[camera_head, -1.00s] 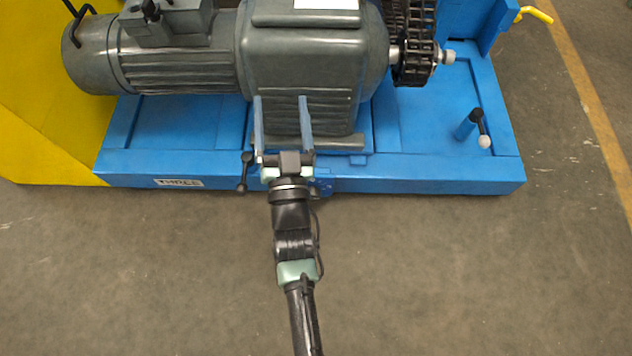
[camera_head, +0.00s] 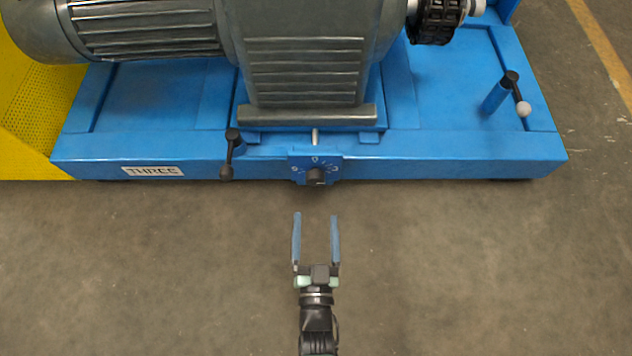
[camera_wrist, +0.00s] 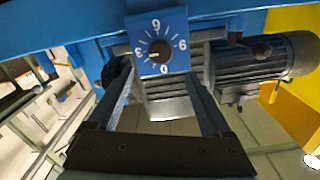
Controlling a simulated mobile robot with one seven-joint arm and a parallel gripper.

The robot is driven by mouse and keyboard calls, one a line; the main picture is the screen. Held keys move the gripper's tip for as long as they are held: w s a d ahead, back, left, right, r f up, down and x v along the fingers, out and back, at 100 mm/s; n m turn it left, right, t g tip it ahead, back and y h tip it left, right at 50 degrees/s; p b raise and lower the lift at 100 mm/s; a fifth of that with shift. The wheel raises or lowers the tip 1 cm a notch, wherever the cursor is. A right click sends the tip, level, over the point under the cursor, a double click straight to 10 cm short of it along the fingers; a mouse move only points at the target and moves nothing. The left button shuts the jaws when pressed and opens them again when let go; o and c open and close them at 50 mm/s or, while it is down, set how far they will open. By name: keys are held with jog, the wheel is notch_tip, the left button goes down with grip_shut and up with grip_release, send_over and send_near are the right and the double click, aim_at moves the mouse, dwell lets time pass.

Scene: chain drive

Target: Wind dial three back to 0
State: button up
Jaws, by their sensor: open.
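Dial three is a small blue plate with white numerals and a dark round knob (camera_head: 316,176), on the front of the blue base. The label THREE (camera_head: 153,171) is left of it. In the wrist view the dial (camera_wrist: 160,47) appears upside down, with 0 at the bottom. A light mark on its knob shows at the left, pointing left and slightly down, between the left numeral and 0. My gripper (camera_head: 316,215) is open and empty, its fingers pointing toward the dial and apart from it. In the wrist view the fingers (camera_wrist: 158,82) straddle the space below the dial.
A black lever (camera_head: 230,155) stands left of the dial, and a white-knobbed lever (camera_head: 518,98) at the base's right end. A short light pin (camera_head: 315,136) is above the dial. The grey motor (camera_head: 305,60) sits behind. The floor (camera_head: 450,270) in front is clear.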

aim_at(316, 182)
jog(key=w+b, duration=0.4)
jog(key=w, duration=0.6)
jog(key=shift+w, duration=0.15)
grip_shut()
